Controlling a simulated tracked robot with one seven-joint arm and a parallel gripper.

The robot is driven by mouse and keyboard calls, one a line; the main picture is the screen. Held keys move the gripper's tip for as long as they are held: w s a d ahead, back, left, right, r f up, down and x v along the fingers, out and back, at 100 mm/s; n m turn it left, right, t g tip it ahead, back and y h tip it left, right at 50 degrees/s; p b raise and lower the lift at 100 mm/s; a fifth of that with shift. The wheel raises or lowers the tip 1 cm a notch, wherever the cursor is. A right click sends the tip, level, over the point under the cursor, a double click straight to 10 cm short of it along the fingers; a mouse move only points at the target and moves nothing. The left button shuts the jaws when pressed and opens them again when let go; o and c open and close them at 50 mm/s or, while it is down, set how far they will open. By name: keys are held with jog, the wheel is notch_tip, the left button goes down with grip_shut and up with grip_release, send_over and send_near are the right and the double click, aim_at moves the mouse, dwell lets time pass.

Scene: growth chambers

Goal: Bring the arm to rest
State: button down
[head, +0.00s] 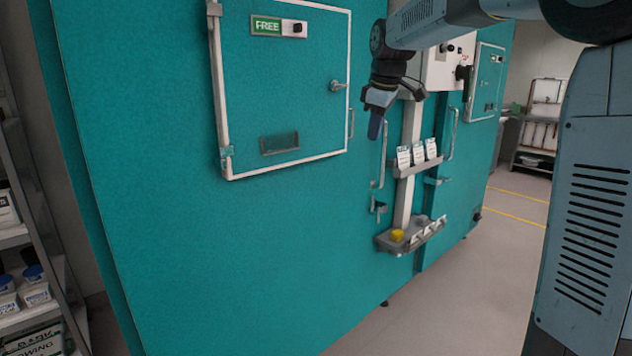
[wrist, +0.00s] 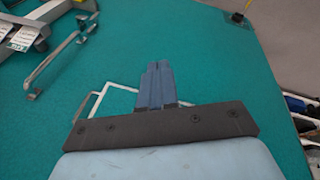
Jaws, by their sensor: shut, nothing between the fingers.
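My gripper (head: 375,124) hangs at the end of my arm, in front of the teal chamber wall (head: 180,250), pointing downward. In the wrist view my gripper (wrist: 158,68) has its two blue fingers together with nothing between them. It is in front of the teal panel and looks apart from it, though the gap is hard to judge. My arm reaches in from the upper right of the head view. A closed chamber door (head: 285,90) with a white frame and a green "FREE" sign (head: 267,25) is left of my gripper.
A rail with a card holder (head: 417,166) and a lower tray (head: 385,243) holding a yellow item (head: 397,235) stands right of and below my gripper. Vertical handles (head: 384,155) flank it. A shelf (head: 40,310) with boxes is at far left. Open floor (head: 470,290) lies at right.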

jog(key=s+d+f+m, duration=0.3)
jog(key=s+m, duration=0.1)
jog(key=s, duration=0.7)
jog(key=s+d+f+m+t, duration=0.1)
jog(key=s+d+f+m, duration=0.2)
jog(key=s, duration=0.9)
jog(key=s+d+f+m+t, duration=0.1)
jog(key=s+d+f+m, duration=0.2)
jog(key=s, duration=0.8)
notch_tip(320, 180, down, 2)
jog(key=m, duration=0.2)
jog(key=shift+s+m+h, duration=0.2)
jog(key=shift+m+h, duration=0.1)
jog(key=shift+h, duration=0.1)
